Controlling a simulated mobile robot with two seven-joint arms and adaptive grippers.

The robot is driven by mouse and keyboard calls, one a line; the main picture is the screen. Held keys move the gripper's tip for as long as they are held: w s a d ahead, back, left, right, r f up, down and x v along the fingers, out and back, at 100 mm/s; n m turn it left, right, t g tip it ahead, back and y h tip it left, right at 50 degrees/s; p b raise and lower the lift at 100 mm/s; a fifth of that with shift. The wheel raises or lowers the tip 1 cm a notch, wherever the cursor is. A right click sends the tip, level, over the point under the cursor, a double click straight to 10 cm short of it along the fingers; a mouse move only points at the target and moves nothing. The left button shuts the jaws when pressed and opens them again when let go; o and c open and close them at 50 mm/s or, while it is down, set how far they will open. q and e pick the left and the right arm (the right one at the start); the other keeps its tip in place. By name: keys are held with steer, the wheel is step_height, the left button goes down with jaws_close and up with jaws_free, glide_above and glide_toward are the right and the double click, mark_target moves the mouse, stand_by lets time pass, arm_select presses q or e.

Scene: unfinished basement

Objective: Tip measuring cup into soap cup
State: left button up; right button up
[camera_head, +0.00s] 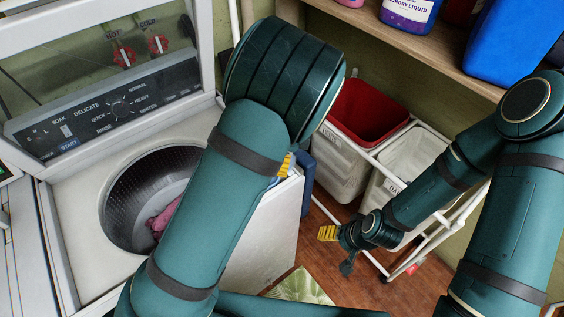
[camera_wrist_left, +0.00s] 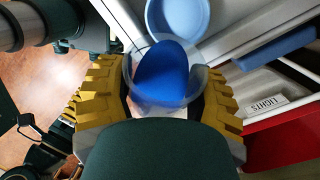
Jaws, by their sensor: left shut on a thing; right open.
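In the left wrist view, my left gripper (camera_wrist_left: 160,100) is shut on a clear measuring cup (camera_wrist_left: 194,82) holding deep blue liquid (camera_wrist_left: 160,76). A round light-blue soap cup (camera_wrist_left: 178,14) shows just beyond the measuring cup, at the top edge; its far side is cut off. I cannot tell whether the two cups touch. In the head view, my left arm hides both cups, and only yellow finger parts of my left gripper (camera_head: 284,166) show by the washer's right edge. My right gripper (camera_head: 335,248) is open and empty in front of the laundry cart.
The washer (camera_head: 262,232) has an open round drum (camera_head: 118,205) with pink cloth (camera_head: 163,218) inside. The white-framed laundry cart (camera_head: 427,228) holds a red-lined bin (camera_head: 366,112) and a white bin (camera_head: 408,160). Laundry bottles (camera_head: 408,14) stand on a wooden shelf (camera_head: 440,62).

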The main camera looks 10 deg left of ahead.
arm_select(q)
steer(key=shift+a+r+h+b, duration=0.1)
steer(key=shift+r+h+b, duration=0.2)
steer(key=shift+h+b, duration=0.65)
steer(key=shift+a+r+h+b, duration=0.1)
steer(key=shift+r+h+b, duration=0.15)
steer(key=shift+h+b, duration=0.65)
steer(key=shift+a+r+m+g+h+b, duration=0.2)
steer(key=shift+r+h+b, duration=0.15)
steer(key=shift+h+b, duration=1.05)
steer(key=shift+a+r+m+g+h+b, duration=0.25)
steer(key=shift+h+b, duration=0.5)
steer(key=shift+b, duration=1.2)
steer(key=shift+a+r+h+b, duration=0.1)
steer(key=shift+r+h+b, duration=0.2)
steer(key=shift+h+b, duration=1)
steer(key=shift+b, duration=0.45)
arm_select(e)
step_height(320, 180, down, 15)
steer(key=s, duration=0.1)
steer(key=shift+s+a+r+g, duration=0.2)
steer(key=shift+s+a+g, duration=0.05)
steer(key=shift+s+g, duration=0.05)
arm_select(q)
steer(key=shift+r, duration=0.1)
arm_select(e)
steer(key=shift+f, duration=0.1)
arm_select(q)
steer(key=shift+a, duration=0.1)
